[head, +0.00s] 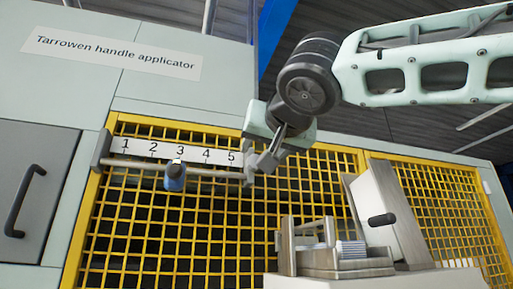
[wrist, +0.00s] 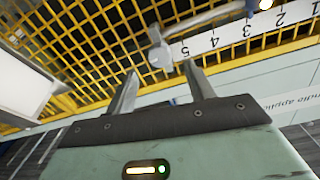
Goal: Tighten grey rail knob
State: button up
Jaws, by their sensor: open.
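A thin grey rail (head: 205,173) runs under a white scale numbered 1 to 5 (head: 180,150) on the yellow mesh guard. A blue slider (head: 175,178) sits on it near 3. In the wrist view, a rounded grey piece (wrist: 159,52) stands at the rail's end beside the 5; I cannot tell whether it is the knob or the end bracket. My gripper (head: 262,168) is at the rail's right end and hides part of it in the head view. In the wrist view my gripper (wrist: 160,72) is open, its fingertips either side of the grey piece's line, with nothing between them.
A grey bracket (head: 102,149) holds the rail's left end. A metal fixture with a tilted plate and black handle (head: 382,219) stands to the lower right, close to the guard. A grey door with a handle (head: 25,202) is at the left.

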aim_at(257, 157)
jog(key=p+x, duration=0.3)
jog(key=x, duration=0.2)
jog(key=shift+w+a+r, duration=0.1)
jog(key=shift+w+r, duration=0.05)
jog(key=shift+w, duration=0.2)
jog(key=shift+w+a+p, duration=0.1)
jog(key=shift+w+p, duration=0.25)
jog(key=shift+w, duration=0.2)
jog(key=c, duration=1)
